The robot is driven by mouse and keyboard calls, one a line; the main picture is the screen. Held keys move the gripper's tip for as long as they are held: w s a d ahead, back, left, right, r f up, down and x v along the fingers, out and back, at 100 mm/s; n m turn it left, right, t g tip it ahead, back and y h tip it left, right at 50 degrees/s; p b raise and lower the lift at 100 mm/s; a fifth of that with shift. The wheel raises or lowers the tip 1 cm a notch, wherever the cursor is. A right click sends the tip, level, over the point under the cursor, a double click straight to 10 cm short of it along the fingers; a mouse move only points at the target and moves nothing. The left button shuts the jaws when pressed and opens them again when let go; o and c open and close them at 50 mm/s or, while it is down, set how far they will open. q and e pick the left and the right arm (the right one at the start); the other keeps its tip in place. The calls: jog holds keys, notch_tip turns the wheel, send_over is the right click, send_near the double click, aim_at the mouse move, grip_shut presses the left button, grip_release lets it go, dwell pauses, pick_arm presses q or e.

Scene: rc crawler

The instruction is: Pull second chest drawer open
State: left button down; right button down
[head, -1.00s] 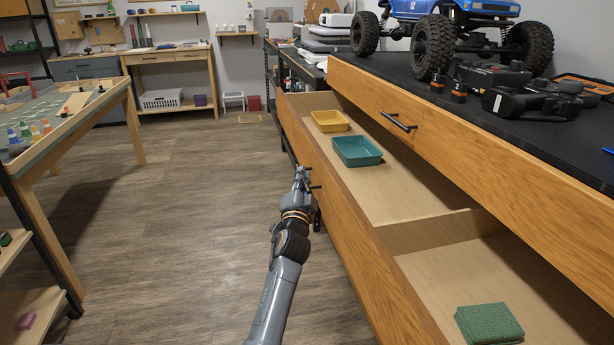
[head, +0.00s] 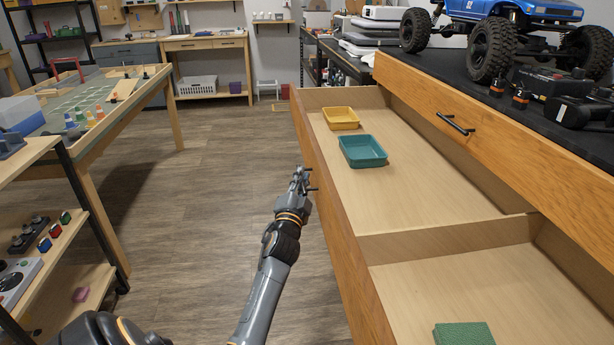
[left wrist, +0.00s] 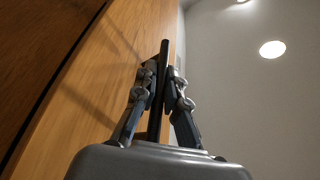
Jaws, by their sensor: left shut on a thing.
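The second drawer (head: 338,228) of the wooden chest stands pulled out below the top drawer (head: 520,155). In it lie a yellow tray (head: 341,119), a teal tray (head: 362,152) and a green folded cloth (head: 464,334). A divider (head: 450,238) splits its inside. My left gripper (head: 301,180) is at the outer face of this drawer. In the left wrist view its fingers (left wrist: 160,88) are shut on a dark bar handle (left wrist: 164,52) on the wooden front. The top drawer is closed, with a dark handle (head: 455,124). My right gripper is not in view.
A blue crawler truck (head: 510,30) stands on the black chest top with dark tools beside it. A work table (head: 110,105) and an open shelf (head: 50,240) stand at the left. The wooden floor (head: 215,190) between them is clear.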

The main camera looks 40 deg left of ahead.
pick_arm(q)
jog(key=c, duration=1.4)
grip_release()
jog(key=shift+s+d+f, duration=0.15)
jog(key=shift+s, duration=0.05)
jog(key=v, duration=1.1)
jog(key=shift+s, duration=0.25)
jog(key=shift+f, duration=0.1)
